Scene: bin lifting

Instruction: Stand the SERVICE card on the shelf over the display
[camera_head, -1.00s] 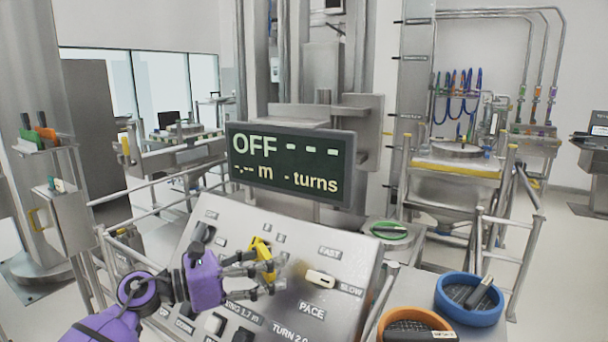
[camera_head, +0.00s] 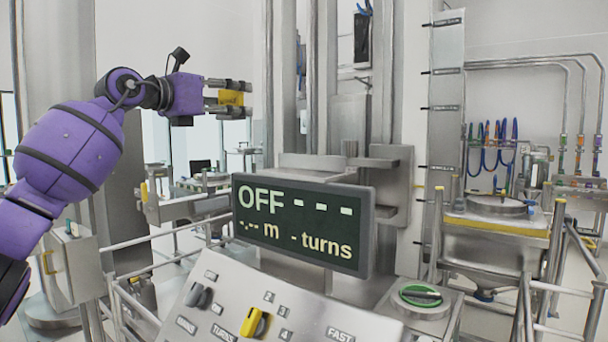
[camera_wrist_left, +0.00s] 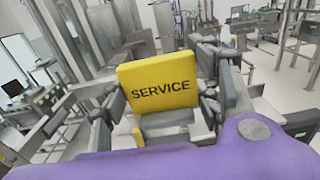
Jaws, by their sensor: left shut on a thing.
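The yellow SERVICE card (camera_wrist_left: 160,82) is held between the fingers of my left gripper, its black lettering facing the left wrist view. In the head view the card (camera_head: 231,98) shows as a small yellow piece. My left gripper (camera_head: 232,97) is shut on it, raised in the air above and to the left of the display (camera_head: 302,224). The display reads OFF, with dashes, m and turns. A grey metal ledge (camera_head: 318,163) shows behind and above the display's top edge, with nothing seen standing on it. My right gripper is not in view.
The sloped control panel (camera_head: 265,308) lies below the display, with a yellow knob (camera_head: 254,322). Metal columns stand behind the display. A round green-ringed pad (camera_head: 421,296) is at the right. The air between card and ledge looks free.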

